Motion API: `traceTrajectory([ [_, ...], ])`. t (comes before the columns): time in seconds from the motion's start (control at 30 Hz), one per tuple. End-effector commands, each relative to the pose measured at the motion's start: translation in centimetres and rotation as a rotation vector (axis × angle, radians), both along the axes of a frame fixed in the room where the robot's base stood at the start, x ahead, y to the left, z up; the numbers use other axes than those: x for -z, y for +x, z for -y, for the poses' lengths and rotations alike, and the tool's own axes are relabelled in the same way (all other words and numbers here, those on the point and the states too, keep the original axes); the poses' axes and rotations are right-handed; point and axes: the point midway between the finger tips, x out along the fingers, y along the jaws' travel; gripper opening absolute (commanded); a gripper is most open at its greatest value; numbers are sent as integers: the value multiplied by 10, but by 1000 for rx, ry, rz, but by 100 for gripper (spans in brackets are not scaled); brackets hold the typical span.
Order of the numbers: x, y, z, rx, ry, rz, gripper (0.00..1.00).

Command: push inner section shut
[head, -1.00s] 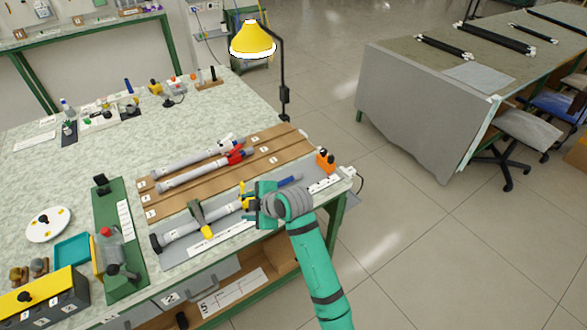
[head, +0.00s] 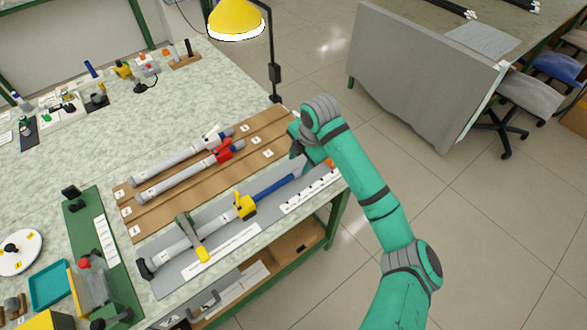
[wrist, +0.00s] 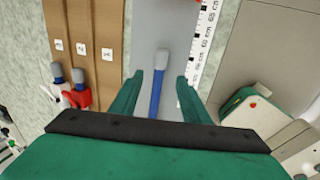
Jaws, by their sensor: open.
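A telescoping rod lies on a grey mat (head: 228,236). Its grey outer tube (head: 172,251) is at the left, under a grey-green clamp with a yellow handle (head: 202,254). A yellow collar (head: 245,206) sits at the tube's right end. The blue inner section (head: 274,185) extends out of it to the right. My gripper (head: 298,153) is at the rod's right end, which it partly hides in the head view.
Two more rods, one with a white collar (head: 214,138) and one with a red collar (head: 225,153), lie on a brown board (head: 262,141) behind. A ruler strip (head: 310,190) runs along the mat's front right. A lamp (head: 236,18) stands behind. Open floor lies right of the bench.

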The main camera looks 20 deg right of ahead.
Motion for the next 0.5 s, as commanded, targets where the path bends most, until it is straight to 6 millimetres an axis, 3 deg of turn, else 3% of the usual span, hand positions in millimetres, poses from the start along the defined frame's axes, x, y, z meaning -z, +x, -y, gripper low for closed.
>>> traceTrajectory([
  [0.2, 40, 9, -4, 1, 2, -3, 42],
  [0.5, 76, 19, -8, 2, 2, 0, 42],
])
